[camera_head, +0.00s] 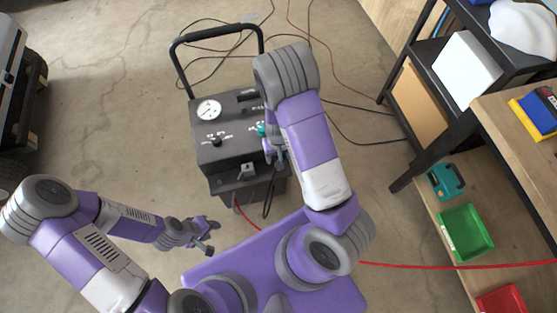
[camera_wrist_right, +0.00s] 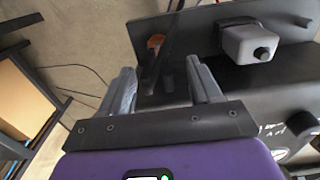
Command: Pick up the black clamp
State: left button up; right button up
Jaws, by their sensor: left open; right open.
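In the right wrist view, a slim black piece with a copper-coloured part, which looks like the black clamp (camera_wrist_right: 153,60), lies between and beyond my right fingertips. Its exact outline is unclear against the dark cart. My right gripper (camera_wrist_right: 162,85) is open around that line of sight, and I cannot tell whether it touches anything. In the head view my right gripper (camera_head: 270,150) is at the cart's right side, partly hidden by my own arm; the clamp cannot be made out there. My left gripper (camera_head: 211,238) is open and empty, low in front of the cart.
The dark cart (camera_head: 212,153) has a gauge, knobs and a black push handle (camera_head: 217,34). Red and black cables trail over the floor. A shelf and a workbench with a green bin (camera_head: 466,232) stand at the right.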

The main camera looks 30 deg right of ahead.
notch_tip(320, 180, down, 4)
jog(key=shift+s+d+f+b, duration=0.1)
jog(key=shift+b, duration=0.7)
jog(key=shift+c, duration=0.3)
grip_shut()
